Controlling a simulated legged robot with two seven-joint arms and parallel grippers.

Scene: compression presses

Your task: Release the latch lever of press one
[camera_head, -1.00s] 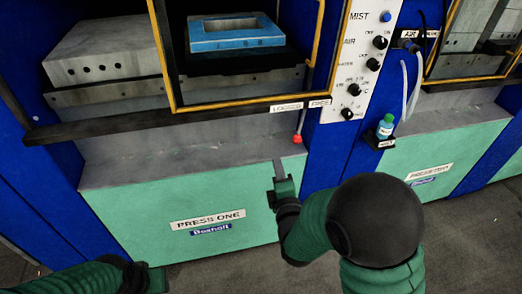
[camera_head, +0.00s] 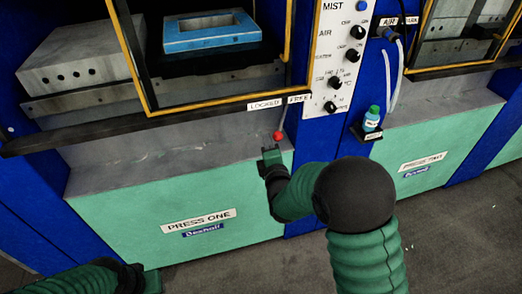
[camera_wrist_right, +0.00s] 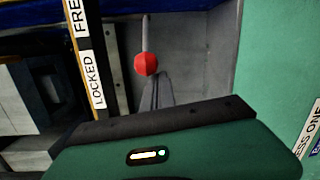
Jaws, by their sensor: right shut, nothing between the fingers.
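The latch lever of press one is a thin rod with a red knob (camera_head: 278,135), hanging under the ledge near the LOCKED label (camera_head: 265,105) and the FREE label (camera_head: 299,99). In the right wrist view, the red knob (camera_wrist_right: 146,64) shows just beyond the fingertips. My right gripper (camera_head: 271,153) is shut and empty, just below and slightly left of the knob. Its closed fingers also show in the wrist view (camera_wrist_right: 156,92). I cannot tell whether they touch the knob. My left gripper (camera_head: 153,281) is low at the bottom left, its fingers not clear.
Press one's green front panel (camera_head: 150,215) lies below a grey sill. A yellow-edged guard frame (camera_head: 215,106) stands above the ledge. A control panel with knobs (camera_head: 340,60) and a small green bottle (camera_head: 372,118) on a bracket are to the right.

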